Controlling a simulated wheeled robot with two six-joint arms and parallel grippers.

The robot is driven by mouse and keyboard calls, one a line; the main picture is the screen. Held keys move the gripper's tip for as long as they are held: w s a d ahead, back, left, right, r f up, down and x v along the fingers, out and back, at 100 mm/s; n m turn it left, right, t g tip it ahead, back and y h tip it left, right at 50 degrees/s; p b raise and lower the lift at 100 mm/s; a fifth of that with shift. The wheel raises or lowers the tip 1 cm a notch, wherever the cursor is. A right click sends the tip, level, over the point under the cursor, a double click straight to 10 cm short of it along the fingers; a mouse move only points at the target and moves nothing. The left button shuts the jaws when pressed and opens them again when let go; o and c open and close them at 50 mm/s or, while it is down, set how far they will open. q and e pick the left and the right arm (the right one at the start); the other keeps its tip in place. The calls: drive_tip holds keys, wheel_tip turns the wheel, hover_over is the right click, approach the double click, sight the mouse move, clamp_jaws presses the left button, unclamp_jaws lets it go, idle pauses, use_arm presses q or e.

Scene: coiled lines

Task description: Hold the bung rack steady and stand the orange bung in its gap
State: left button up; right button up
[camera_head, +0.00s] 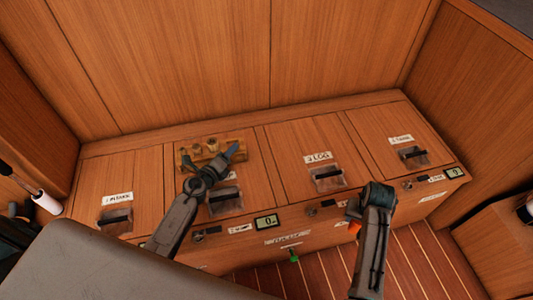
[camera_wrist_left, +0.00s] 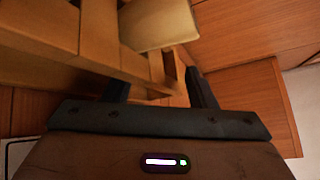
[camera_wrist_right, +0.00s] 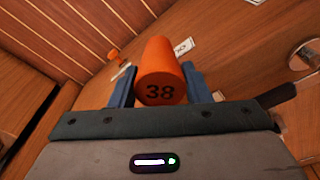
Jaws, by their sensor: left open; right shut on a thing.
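The bung rack (camera_head: 186,160) is a yellowish wooden rack on the bench top in the head view, with several tan bungs in it. My left gripper (camera_head: 233,151) is at the rack's right end. In the left wrist view the open fingers sit either side of a wooden part of the rack (camera_wrist_left: 98,30), with a pale bung (camera_wrist_left: 158,22) close by; contact cannot be told. My right gripper (camera_wrist_right: 160,82) is shut on the orange bung (camera_wrist_right: 162,68), marked 38. In the head view only a sliver of the orange bung (camera_head: 354,228) shows, in front of the bench.
The bench front (camera_head: 290,239) carries small displays and labels. Lidded compartments with clear, dark-handled catches (camera_head: 327,178) lie along its top. Wood panels rise behind. The top between the rack and the right-hand compartments is clear. A striped floor (camera_head: 320,275) lies below.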

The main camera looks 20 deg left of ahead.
use_arm(q)
drive_tip(key=shift+w+d+f, duration=0.1)
drive_tip(key=shift+w, duration=0.35)
clamp_jaws()
drive_tip(key=shift+s, duration=0.1)
drive_tip(key=shift+f, duration=0.1)
unclamp_jaws()
drive_tip(key=shift+f, duration=0.1)
